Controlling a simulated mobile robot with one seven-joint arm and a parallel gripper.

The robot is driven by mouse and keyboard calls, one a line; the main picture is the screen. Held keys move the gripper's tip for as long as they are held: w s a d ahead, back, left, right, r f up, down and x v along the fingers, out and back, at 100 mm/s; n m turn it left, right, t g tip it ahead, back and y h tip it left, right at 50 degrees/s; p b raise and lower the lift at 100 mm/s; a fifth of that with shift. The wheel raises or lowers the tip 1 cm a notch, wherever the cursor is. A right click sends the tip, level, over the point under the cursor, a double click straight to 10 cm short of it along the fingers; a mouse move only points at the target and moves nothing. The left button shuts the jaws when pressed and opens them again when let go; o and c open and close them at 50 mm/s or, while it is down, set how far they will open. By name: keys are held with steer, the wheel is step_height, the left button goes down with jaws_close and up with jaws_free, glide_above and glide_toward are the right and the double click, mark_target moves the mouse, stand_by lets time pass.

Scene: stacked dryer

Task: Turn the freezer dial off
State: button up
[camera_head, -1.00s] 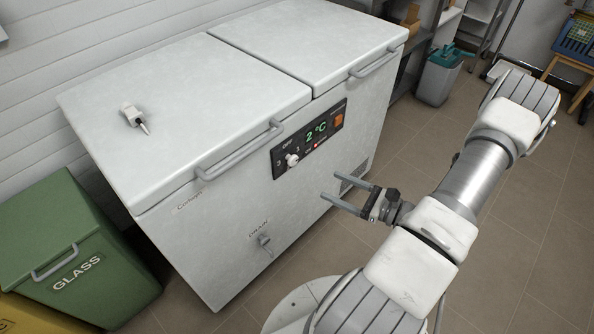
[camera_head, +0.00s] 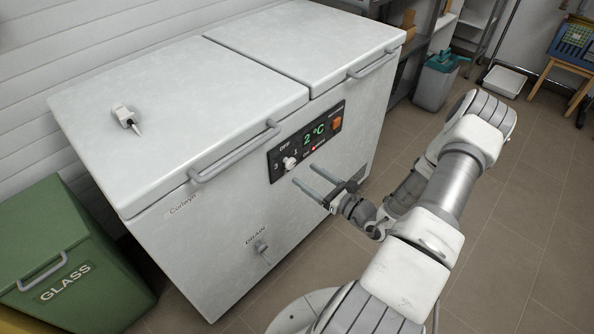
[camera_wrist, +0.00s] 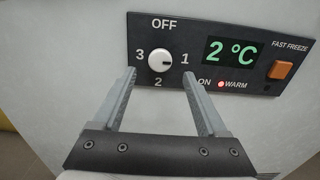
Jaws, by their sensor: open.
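The white chest freezer (camera_head: 240,215) stands against the wall, both lids shut. Its black control panel (camera_head: 306,142) is on the front. The white round dial (camera_wrist: 162,60) sits at the panel's left, with OFF above it, 1 at right, 2 below and 3 at left. Its dark mark points right, toward 1. The dial also shows in the head view (camera_head: 290,163). My gripper (camera_wrist: 158,80) is open and empty. In the wrist view its fingers lie below and either side of the dial; I see no contact.
An orange fast freeze switch (camera_wrist: 282,70) and a lit "2 °C" display (camera_wrist: 231,52) are right of the dial. A lid handle (camera_head: 235,153) juts out above the panel. A green glass bin (camera_head: 75,260) stands at left.

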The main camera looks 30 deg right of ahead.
mark_target(292, 165)
steer(key=x, duration=0.5)
steer(key=shift+b, duration=0.35)
jaws_close()
